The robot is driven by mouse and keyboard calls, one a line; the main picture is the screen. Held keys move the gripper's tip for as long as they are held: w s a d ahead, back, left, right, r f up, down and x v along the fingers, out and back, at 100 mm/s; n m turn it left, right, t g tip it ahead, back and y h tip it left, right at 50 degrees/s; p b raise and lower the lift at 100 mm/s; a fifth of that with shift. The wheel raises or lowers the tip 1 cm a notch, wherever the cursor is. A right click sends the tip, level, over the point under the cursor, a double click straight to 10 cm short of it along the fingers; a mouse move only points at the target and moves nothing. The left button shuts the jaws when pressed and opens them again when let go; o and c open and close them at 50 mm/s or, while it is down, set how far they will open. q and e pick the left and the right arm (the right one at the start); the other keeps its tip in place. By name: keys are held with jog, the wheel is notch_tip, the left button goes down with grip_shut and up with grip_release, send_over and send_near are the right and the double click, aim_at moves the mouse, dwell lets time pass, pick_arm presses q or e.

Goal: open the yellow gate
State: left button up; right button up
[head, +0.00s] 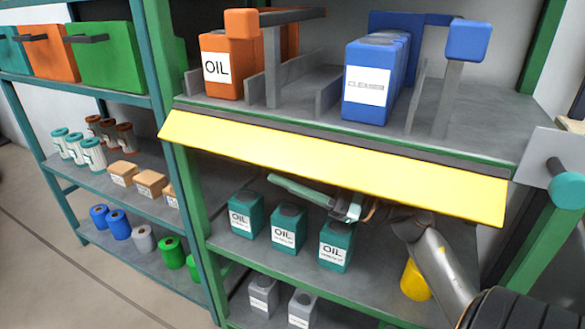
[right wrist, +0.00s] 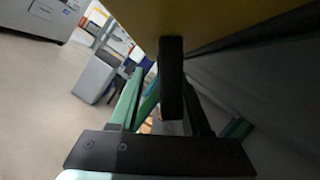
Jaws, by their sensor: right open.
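The yellow gate (head: 330,165) is a long flat panel along the front edge of the upper grey shelf. It slopes outward and down from that edge. My right arm comes in from the lower right, and my right gripper (head: 340,204) is beneath the gate, above the teal oil cans. It is open, partly hidden by the gate's lower edge, and holds nothing that I can see. In the right wrist view a dark yellow-brown surface (right wrist: 215,18), apparently the gate's underside, fills the top, close above a black finger. Whether they touch cannot be told. My left gripper is not in view.
Teal oil cans (head: 288,229) stand on the shelf below the gate, with a yellow container (head: 413,281) to their right. An orange oil can (head: 222,68) and blue canisters (head: 368,85) stand above. A green post (head: 190,190) borders the left; a teal knob (head: 566,188) sticks out at right.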

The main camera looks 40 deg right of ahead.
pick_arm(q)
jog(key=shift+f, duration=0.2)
pick_arm(e)
jog(key=v, duration=0.7)
jog(key=shift+s, duration=0.2)
jog(key=shift+d+f, duration=0.15)
